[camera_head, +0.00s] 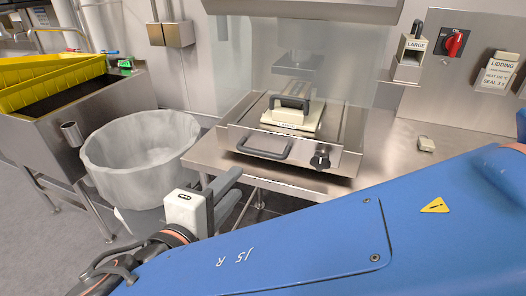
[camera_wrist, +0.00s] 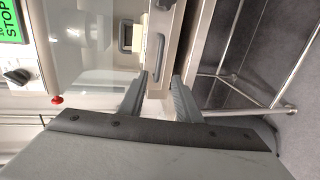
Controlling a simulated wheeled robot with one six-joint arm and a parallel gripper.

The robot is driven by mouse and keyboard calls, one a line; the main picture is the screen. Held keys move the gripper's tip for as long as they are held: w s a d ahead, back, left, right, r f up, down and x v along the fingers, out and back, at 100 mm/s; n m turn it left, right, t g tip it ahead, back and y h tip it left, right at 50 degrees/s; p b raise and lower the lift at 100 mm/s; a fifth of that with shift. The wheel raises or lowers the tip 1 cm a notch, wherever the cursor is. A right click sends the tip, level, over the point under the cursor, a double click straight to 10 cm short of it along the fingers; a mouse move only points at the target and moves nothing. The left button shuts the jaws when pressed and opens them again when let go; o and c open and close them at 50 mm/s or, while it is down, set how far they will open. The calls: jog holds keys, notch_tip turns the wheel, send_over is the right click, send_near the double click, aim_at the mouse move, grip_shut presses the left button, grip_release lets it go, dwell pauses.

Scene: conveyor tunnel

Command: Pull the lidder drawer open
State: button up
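The lidder drawer (camera_head: 236,137) is a steel front panel on the bench, with a grey loop handle (camera_head: 264,150) and a black knob (camera_head: 320,157) to its right. A cream block with a black handle (camera_head: 293,106) sits behind the panel. My gripper (camera_head: 232,182) is below and in front of the drawer handle, apart from it. In the wrist view, my gripper's two fingers (camera_wrist: 160,77) are spread with nothing between them. The drawer handle (camera_wrist: 163,58) lies just beyond the fingertips there, seen sideways. I cannot tell how far out the drawer stands.
A grey round bin (camera_head: 140,155) stands left of the bench. A steel sink unit with a yellow crate (camera_head: 50,70) is further left. A red switch (camera_head: 455,43) is on the back panel.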

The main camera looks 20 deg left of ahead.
aim_at(260, 154)
jog(key=x, duration=1.7)
jog(key=shift+w+a, duration=0.1)
jog(key=shift+a, duration=0.1)
jog(key=shift+f, duration=0.1)
grip_shut()
